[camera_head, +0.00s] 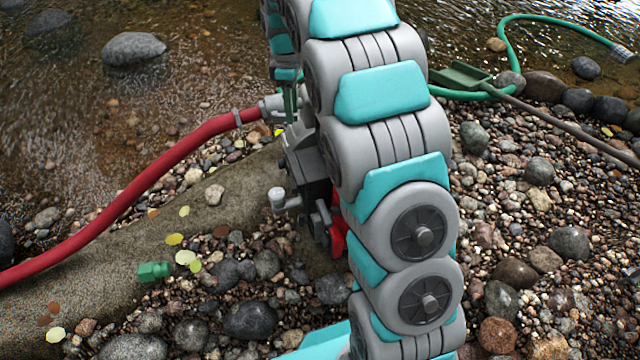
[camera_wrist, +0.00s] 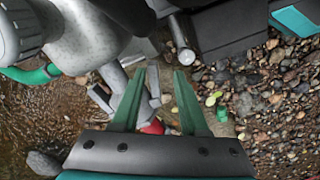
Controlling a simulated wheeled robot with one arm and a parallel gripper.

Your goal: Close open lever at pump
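The grey pump (camera_head: 305,160) stands on the bank, largely hidden behind my arm in the head view. A red hose (camera_head: 130,190) joins it at a light grey coupling (camera_head: 270,107). In the wrist view the coupling (camera_wrist: 120,80) lies beyond my fingers, with the red hose (camera_wrist: 153,128) showing between them. A short grey lever-like piece (camera_wrist: 100,97) sticks out left of the coupling, and another (camera_wrist: 154,82) lies between the fingertips. I cannot tell for sure which is the open lever. My gripper (camera_wrist: 160,72) is open, its green fingers apart. Contact with the coupling cannot be told.
A green hose (camera_head: 510,40) and a green-headed shovel (camera_head: 462,76) lie at the back right. A concrete-like slab (camera_head: 225,200) runs beneath the red hose. Water lies behind; stones cover the right.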

